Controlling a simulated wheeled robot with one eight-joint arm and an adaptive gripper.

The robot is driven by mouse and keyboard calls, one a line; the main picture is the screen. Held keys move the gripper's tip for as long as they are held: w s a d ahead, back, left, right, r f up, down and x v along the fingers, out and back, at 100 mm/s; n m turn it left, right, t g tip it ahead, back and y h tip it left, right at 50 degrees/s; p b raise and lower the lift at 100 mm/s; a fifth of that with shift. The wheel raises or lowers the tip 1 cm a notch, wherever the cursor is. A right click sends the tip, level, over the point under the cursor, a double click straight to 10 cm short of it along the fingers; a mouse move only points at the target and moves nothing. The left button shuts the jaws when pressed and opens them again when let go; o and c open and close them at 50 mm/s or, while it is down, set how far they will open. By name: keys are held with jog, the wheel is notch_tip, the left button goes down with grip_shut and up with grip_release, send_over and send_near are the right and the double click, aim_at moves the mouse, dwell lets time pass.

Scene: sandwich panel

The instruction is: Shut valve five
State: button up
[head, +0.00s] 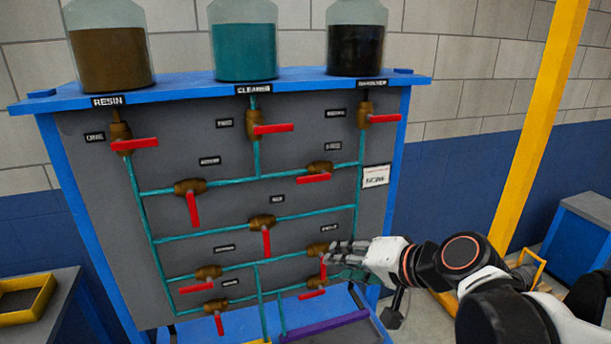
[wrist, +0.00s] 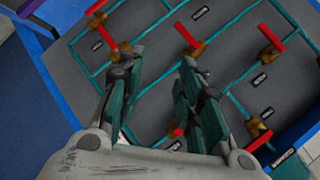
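The panel (head: 95,215) carries several brass valves with red handles on teal pipes. Its small labels are too blurred to read surely, so I cannot tell which valve is five. My gripper (head: 333,262) is at the lower right of the panel, beside a brass valve (head: 317,249) whose red handle (head: 323,268) points down, partly hidden by the fingers. In the wrist view my gripper (wrist: 160,62) has its fingers spread, with bare panel showing between them. A red handle (wrist: 104,32) lies just beyond the left fingertip. I see nothing held; whether a finger touches a handle is unclear.
Bottles of resin (head: 110,55), cleaner (head: 245,50) and a dark liquid (head: 356,48) stand on the blue top shelf (head: 180,83). A yellow post (head: 540,120) rises at the right. A yellow tray (head: 28,300) sits at the lower left.

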aim_at(308, 180)
jog(key=w+d+r+m+t+y, duration=0.1)
jog(key=w+r+m+t+y, duration=0.4)
jog(key=w+r, duration=0.3)
jog(key=shift+m+h, duration=0.4)
jog(key=b+x, duration=0.2)
jog(key=x, duration=1.1)
jog(key=shift+w+f, duration=0.15)
jog(key=shift+w, duration=0.25)
grip_shut()
